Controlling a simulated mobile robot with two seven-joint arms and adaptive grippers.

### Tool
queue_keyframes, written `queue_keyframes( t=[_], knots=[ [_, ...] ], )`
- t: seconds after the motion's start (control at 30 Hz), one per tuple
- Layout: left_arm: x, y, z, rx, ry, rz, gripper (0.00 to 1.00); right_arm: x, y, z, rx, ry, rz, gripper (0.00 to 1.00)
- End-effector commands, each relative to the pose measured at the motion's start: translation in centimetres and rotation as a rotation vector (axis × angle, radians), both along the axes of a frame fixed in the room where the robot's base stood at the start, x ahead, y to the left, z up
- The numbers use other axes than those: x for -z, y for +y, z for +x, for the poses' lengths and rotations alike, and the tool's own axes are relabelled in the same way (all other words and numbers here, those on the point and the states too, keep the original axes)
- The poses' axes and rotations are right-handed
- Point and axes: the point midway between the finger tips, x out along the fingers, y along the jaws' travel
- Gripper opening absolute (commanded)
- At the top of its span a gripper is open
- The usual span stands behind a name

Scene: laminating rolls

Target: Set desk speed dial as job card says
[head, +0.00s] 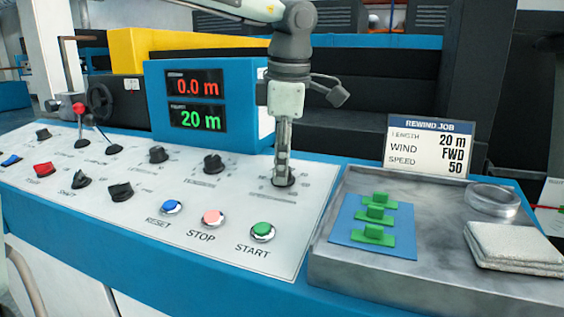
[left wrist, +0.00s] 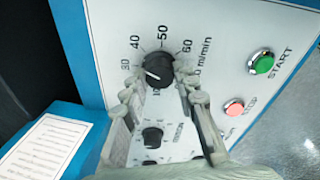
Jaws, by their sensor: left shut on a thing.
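The black speed dial (head: 284,182) sits at the right end of the panel's back row. My left gripper (head: 283,165) points down and is shut on it, hiding most of it in the head view. In the left wrist view the dial (left wrist: 159,66) is ringed by 30, 40, 50 and 60 m/min, with my left fingers (left wrist: 163,97) at either side. Its white mark lies on the lower-left side, below the 30; the exact reading is unclear. The job card (head: 428,146) reads length 20 m, wind FWD, speed 50. My right gripper is out of view.
Blue RESET (head: 171,207), pink STOP (head: 213,217) and green START (head: 262,232) buttons stand in front of the dial. Another black knob (head: 214,164) is to its left. A metal tray (head: 335,262) holds green parts, a ring and cloths. The display (head: 196,102) shows 0.0 m and 20 m.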

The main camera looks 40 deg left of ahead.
Motion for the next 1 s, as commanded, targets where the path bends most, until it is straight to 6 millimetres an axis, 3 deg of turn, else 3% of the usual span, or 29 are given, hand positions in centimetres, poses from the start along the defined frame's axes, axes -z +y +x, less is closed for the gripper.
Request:
queue_keyframes(
  t=[0.53,1.0],
  knots=[
    [-0.2,0.0,0.0,0.513,0.017,0.087,0.0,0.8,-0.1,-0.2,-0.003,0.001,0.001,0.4],
    [-0.2,0.0,0.0,0.902,0.033,0.153,0.0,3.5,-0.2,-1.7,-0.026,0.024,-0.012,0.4]
  ],
)
